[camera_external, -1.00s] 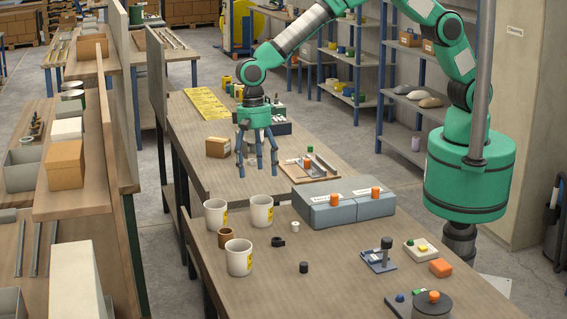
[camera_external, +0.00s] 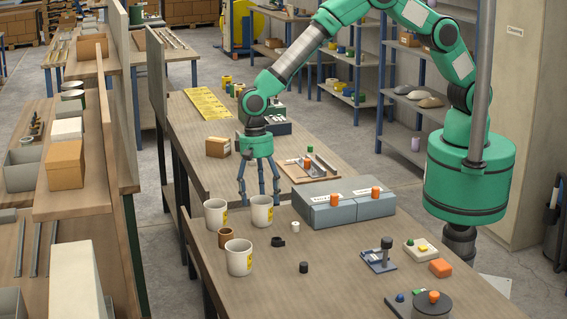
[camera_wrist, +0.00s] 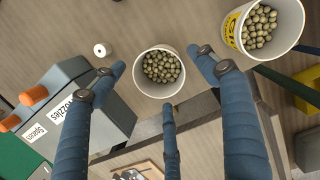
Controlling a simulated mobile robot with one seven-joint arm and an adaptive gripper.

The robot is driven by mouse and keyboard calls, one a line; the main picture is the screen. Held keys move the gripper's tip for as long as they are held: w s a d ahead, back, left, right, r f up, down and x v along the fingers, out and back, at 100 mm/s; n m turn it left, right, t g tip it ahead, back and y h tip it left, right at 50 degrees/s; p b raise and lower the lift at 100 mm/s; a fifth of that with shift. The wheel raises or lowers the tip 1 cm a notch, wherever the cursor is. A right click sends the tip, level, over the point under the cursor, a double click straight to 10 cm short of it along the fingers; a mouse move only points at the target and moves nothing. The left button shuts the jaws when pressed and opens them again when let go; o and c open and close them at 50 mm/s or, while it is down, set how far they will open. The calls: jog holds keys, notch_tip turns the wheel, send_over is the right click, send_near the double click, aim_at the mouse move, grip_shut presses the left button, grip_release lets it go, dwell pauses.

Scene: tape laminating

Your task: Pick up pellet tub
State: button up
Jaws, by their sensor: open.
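Three white pellet tubs with yellow labels stand upright on the near bench: a back right one (camera_external: 262,211), a back left one (camera_external: 215,214) and a front one (camera_external: 239,258). My gripper (camera_external: 259,197) is open and empty, fingers pointing down, just above and behind the back right tub. In the wrist view a tub full of tan pellets (camera_wrist: 160,73) lies ahead between the spread fingertips of my gripper (camera_wrist: 160,80), with no clear contact. A second pellet tub with a yellow label (camera_wrist: 262,27) is at the upper right there.
Grey bins (camera_external: 345,209) with orange knobs stand right of the tubs. A small brown cup (camera_external: 225,238) stands between the left and front tubs. A small white spool (camera_external: 295,226) and black pieces lie nearby. A wooden tray (camera_external: 308,168) lies behind.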

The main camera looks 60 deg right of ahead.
aim_at(262, 209)
jog(key=shift+s+a+f+b, duration=0.15)
jog(key=shift+f+b, duration=0.05)
jog(key=shift+f, duration=1.1)
jog(key=shift+s+a+f+b, duration=0.1)
jog(key=shift+f+b, duration=0.05)
jog(key=shift+f, duration=1.1)
jog(key=c, duration=1.3)
